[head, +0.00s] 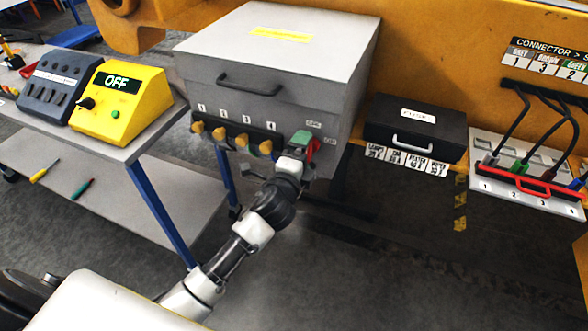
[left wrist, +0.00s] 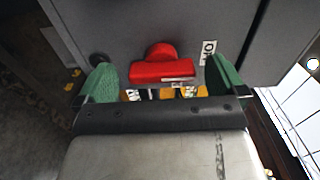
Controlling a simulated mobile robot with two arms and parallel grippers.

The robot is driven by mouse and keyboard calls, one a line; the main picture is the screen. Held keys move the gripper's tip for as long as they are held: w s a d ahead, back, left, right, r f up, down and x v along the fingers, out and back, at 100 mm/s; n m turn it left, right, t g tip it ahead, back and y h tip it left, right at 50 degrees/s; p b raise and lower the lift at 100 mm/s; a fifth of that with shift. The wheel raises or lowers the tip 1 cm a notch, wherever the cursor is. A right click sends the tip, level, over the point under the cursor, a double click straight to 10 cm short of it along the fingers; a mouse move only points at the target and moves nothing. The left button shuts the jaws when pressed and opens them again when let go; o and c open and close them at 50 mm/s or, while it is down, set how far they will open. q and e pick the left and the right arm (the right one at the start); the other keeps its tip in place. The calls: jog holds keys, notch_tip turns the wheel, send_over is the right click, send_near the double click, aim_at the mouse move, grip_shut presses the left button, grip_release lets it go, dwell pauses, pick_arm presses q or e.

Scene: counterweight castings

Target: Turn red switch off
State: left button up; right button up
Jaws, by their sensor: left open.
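The red switch (head: 313,148) is on the front of the grey box (head: 278,99), at its lower right, partly hidden behind my left gripper (head: 302,143). In the left wrist view the red switch (left wrist: 162,67) shows as a round hub with a wide bar lying level across the picture. My left gripper (left wrist: 160,85) is open, with one green fingertip on either side of the switch and a visible gap to each. A partly readable white label (left wrist: 208,52) sits beside the switch. My right gripper is in neither view.
Several yellow knobs (head: 231,140) line the box front left of the switch. A yellow unit reading OFF (head: 121,104) stands on a bench at left. A black drawer box (head: 415,125) and a cable panel (head: 530,172) with a red bar are at right.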

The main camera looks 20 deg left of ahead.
pick_arm(q)
jog(key=s+b, duration=0.1)
jog(key=s, duration=0.7)
jog(key=shift+s, duration=0.4)
jog(key=shift+a, duration=0.1)
